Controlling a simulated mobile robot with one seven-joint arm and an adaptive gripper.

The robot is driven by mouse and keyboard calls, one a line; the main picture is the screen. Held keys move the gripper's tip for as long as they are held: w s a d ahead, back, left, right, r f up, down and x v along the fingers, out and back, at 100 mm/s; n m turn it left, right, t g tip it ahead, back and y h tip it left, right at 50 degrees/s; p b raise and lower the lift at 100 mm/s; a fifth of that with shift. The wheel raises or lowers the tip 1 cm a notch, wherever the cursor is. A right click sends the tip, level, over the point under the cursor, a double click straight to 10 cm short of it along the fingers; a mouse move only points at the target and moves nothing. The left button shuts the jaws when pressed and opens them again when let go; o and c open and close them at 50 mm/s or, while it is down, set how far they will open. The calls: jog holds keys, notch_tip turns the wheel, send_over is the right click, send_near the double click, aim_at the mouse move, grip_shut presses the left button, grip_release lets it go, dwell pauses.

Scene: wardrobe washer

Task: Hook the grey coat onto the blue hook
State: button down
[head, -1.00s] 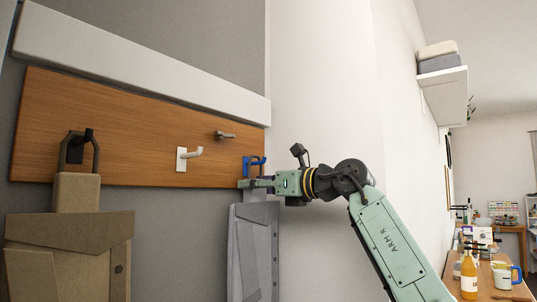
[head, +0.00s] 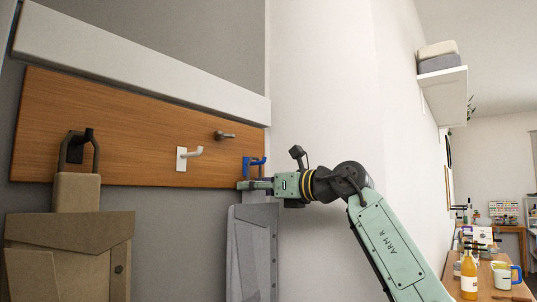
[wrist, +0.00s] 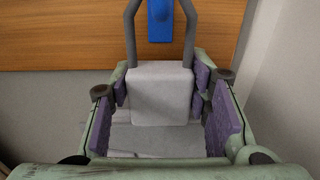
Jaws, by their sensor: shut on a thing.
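The grey coat (head: 252,250) hangs upright from my gripper (head: 258,184) in the head view, below the right end of the hook board. In the wrist view my gripper (wrist: 163,98) is shut on the coat's grey neck block (wrist: 160,95), with a purple pad on each side. A dark loop rises from the block. The blue hook (head: 254,162) is just above my gripper in the head view. In the wrist view the blue hook (wrist: 160,20) shows between the two sides of the loop. The loop's top is out of frame, so I cannot tell whether it rests on the hook.
A brown coat (head: 70,250) hangs on a black hook (head: 88,135) at the left. A white hook (head: 187,155) and a grey peg (head: 224,135) on the wooden board (head: 140,125) are bare. A white wall is close on the right.

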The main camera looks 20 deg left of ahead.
jog(key=c, duration=1.1)
grip_release()
jog(key=o, duration=0.3)
jog(key=shift+f, duration=0.1)
jog(key=shift+o, duration=0.2)
jog(key=shift+f, duration=0.1)
jog(key=shift+d, duration=0.1)
jog(key=v, duration=1.2)
jog(key=shift+s, duration=0.1)
